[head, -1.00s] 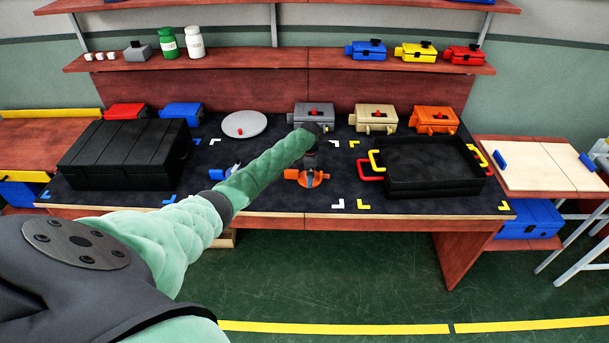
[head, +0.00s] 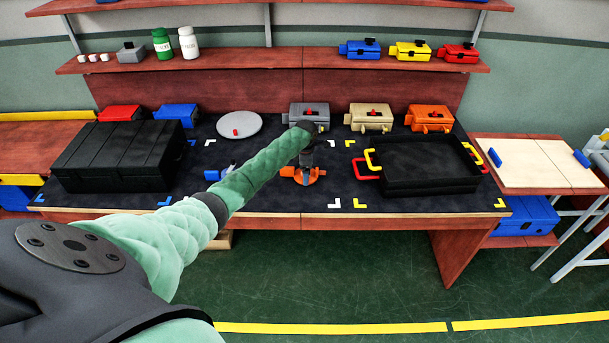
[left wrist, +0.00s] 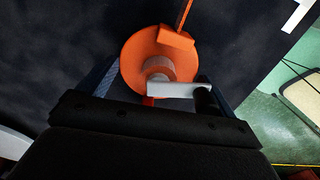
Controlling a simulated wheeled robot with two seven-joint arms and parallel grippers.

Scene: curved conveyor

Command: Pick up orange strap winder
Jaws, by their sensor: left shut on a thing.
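The orange strap winder (head: 301,176) is at the front middle of the dark work mat. In the left wrist view the orange strap winder (left wrist: 150,62) shows its round orange disc, a grey hub and a light grey crank arm. My left gripper (head: 304,170) reaches down onto it from above and is shut on it. In the left wrist view my left gripper (left wrist: 158,85) has a finger on each side of the winder. Whether the winder touches the mat cannot be told. My right gripper is not in view.
A black case (head: 115,158) stands on the left of the mat and a black tray (head: 430,185) with red and yellow handles on the right. A blue-and-white object (head: 217,173) lies left of the winder. Toolboxes in grey (head: 309,113), beige (head: 371,116) and orange (head: 429,117) line the back.

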